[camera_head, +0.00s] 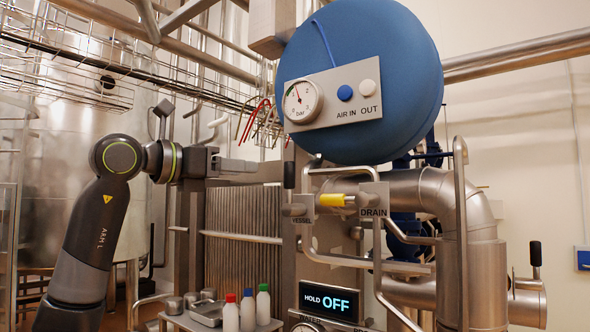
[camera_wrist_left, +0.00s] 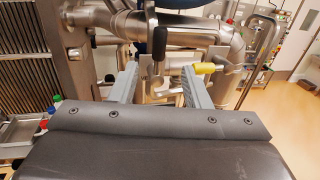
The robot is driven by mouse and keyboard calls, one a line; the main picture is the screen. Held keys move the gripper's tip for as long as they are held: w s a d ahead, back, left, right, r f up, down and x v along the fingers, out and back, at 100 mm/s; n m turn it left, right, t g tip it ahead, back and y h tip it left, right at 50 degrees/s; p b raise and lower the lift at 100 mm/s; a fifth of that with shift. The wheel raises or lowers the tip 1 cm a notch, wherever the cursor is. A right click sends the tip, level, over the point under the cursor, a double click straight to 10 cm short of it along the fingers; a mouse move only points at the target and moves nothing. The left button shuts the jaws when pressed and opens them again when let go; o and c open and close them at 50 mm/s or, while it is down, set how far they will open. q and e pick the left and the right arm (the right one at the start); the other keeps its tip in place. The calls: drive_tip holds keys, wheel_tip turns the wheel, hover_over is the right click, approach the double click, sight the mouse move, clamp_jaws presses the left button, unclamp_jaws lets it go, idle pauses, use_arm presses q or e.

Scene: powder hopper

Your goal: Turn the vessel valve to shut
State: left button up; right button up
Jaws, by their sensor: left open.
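The vessel valve shows in the head view as a black upright handle (camera_head: 289,175) above a metal body with a VESSEL label. In the left wrist view its black handle (camera_wrist_left: 160,42) stands upright ahead of the jaws, roughly between the two fingers in the picture. My left gripper (camera_head: 250,168) is to the left of the handle in the head view and points at it. The gripper also shows in the left wrist view (camera_wrist_left: 160,84), with its fingers apart and nothing held between them. My right gripper is out of view.
A yellow horizontal handle (camera_head: 335,200) by the DRAIN label sits close to the right. A blue tank (camera_head: 365,80) with a gauge (camera_head: 301,101) hangs above. Curved steel pipes (camera_head: 461,210) stand to the right. Several small bottles (camera_head: 247,309) stand on a tray below. A display (camera_head: 325,300) reads HOLD OFF.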

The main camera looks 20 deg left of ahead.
sight(294, 173)
use_arm(q)
drive_tip(key=p+x, duration=0.6)
drive_tip(key=x, duration=0.7)
drive_tip(key=shift+w+d+r, duration=0.15)
drive_tip(key=shift+w, duration=0.1)
drive_tip(key=shift+w+d, duration=0.3)
drive_tip(key=shift+w, duration=0.25)
clamp_jaws()
